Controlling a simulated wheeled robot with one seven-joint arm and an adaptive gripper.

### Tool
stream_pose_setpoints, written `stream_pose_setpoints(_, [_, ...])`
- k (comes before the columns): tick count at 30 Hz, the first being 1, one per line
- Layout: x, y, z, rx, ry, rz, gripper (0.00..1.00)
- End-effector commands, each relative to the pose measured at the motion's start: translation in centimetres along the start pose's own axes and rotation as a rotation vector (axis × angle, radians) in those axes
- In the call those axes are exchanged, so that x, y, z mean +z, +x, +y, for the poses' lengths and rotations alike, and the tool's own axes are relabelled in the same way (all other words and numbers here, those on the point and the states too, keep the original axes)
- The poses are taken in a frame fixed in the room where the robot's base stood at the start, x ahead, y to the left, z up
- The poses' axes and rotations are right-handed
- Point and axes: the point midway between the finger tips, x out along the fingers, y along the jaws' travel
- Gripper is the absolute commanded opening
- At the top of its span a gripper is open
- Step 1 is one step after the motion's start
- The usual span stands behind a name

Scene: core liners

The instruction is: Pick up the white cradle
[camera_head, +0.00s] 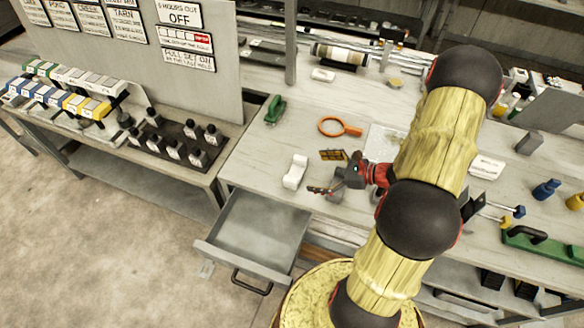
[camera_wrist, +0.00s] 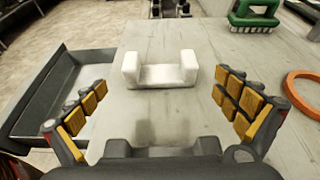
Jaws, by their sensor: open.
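The white cradle (camera_head: 295,172) is a small U-shaped block with two raised ends. It stands upright on the worktop just behind the open drawer. In the wrist view the cradle (camera_wrist: 161,71) lies ahead of my gripper, roughly midway between the finger lines and beyond the fingertips. My gripper (camera_head: 324,172) is open and empty, to the right of the cradle in the head view and pointing towards it. In the wrist view its yellow-padded fingers (camera_wrist: 160,98) are spread wide, one on each side. Nothing touches the cradle.
An open grey drawer (camera_head: 212,249) juts out at the bench front. A green brush (camera_head: 275,110) and an orange magnifier ring (camera_head: 338,127) lie beyond the cradle. A side bench (camera_head: 195,180) holds several dark bottles. The worktop around the cradle is clear.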

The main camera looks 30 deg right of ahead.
Motion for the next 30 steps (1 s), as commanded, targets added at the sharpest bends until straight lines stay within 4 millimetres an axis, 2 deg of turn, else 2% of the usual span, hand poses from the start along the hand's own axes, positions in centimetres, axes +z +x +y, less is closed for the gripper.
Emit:
stream_pose_setpoints(11, [0.2,3.7,0.0,0.000,0.002,-0.001,1.00])
stream_pose_setpoints(19, [0.6,7.2,0.1,0.000,0.003,-0.001,1.00])
stream_pose_setpoints(28, [0.7,7.7,0.0,-0.002,0.003,-0.001,1.00])
stream_pose_setpoints(30, [0.7,7.7,0.0,-0.002,0.003,-0.001,0.97])
